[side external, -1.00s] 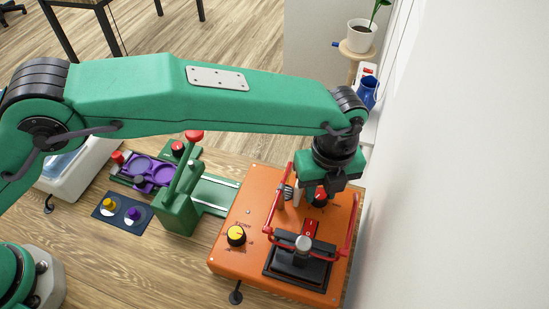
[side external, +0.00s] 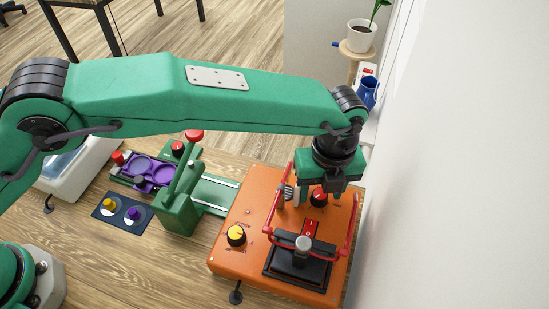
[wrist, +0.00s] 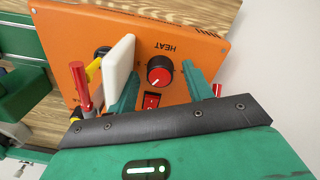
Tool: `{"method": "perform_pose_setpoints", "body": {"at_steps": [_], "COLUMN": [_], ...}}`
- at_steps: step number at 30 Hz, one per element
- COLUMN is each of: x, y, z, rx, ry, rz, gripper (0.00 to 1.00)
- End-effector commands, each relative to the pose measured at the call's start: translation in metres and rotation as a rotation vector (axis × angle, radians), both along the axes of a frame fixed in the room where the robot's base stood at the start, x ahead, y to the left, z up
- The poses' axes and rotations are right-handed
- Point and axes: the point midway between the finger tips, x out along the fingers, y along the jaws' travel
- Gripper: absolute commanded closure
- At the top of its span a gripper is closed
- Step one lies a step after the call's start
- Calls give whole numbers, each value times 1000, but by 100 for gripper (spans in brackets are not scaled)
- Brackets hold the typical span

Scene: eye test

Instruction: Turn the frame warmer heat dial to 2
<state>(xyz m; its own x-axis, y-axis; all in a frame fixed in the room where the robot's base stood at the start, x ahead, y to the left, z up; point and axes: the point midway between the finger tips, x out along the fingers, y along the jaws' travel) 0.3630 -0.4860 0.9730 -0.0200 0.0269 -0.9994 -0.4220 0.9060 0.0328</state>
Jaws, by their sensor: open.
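The frame warmer is an orange box (side external: 255,210). Its heat dial (side external: 319,197) is a black knob with a red face, near the box's far right side. In the wrist view the dial (wrist: 160,72) sits beside the upside-down word HEAT, its pale pointer mark aimed down and left in the picture. I cannot read any numbers around it. My gripper (side external: 321,187) points down over the dial, open and empty. In the wrist view its two green fingers (wrist: 162,80) stand on either side of the dial; I cannot tell whether they touch it.
A red rocker switch (side external: 311,228) lies close to the dial. A red lever frame (side external: 352,230) rises around it. A yellow-topped knob (side external: 236,236) is on the box's left. A wall (side external: 440,180) is close on the right.

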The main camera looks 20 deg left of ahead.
Motion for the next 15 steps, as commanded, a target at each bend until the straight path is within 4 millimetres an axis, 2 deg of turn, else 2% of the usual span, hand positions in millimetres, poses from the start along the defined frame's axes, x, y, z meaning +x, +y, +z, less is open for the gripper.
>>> {"method": "perform_pose_setpoints", "body": {"at_steps": [8,15], "x": [0,1], "y": [-1,-2], "z": [7,34], "rx": [-2,-2], "ry": [-1,-2], "rz": [-1,0], "gripper": [49,49]}}
